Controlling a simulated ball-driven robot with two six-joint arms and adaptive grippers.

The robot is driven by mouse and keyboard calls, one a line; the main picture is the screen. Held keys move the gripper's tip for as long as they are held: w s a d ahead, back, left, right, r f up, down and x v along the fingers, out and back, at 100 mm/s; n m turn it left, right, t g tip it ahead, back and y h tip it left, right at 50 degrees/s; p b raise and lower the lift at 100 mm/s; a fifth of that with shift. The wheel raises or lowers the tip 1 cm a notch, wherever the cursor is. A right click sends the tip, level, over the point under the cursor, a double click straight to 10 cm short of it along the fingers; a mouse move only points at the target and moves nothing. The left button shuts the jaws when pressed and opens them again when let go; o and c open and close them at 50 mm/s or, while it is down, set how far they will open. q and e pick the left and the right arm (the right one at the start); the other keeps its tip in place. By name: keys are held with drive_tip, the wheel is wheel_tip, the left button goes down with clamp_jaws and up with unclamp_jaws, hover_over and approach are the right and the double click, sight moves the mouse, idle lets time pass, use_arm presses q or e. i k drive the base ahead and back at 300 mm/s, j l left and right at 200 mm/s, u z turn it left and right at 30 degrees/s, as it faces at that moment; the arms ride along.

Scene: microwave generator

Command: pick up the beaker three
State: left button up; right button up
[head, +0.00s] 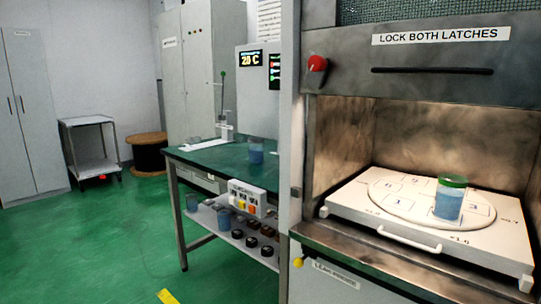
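A clear beaker with blue liquid and a green top (449,199) stands upright on a white round turntable (400,207) inside the open chamber at right. The turntable has numbered squares; a "3" shows just right of this beaker. Another beaker with blue liquid (256,152) stands on the green-topped table (212,164). More beakers with bluish contents (224,218) stand on the shelf below. I cannot read a number on any beaker, so I cannot tell which is beaker three. Neither of my grippers is in view.
The turntable sits on a white tray with a front handle (408,239). The chamber's side walls and raised door (430,60) bound the opening. A control box with buttons (247,198) is on the table's front edge.

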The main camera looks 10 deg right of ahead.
sight(451, 192)
drive_tip(key=z, duration=1.35)
drive_tip(key=i+j+z, duration=0.1)
drive_tip(key=i+j, duration=0.35)
drive_tip(key=j, duration=0.1)
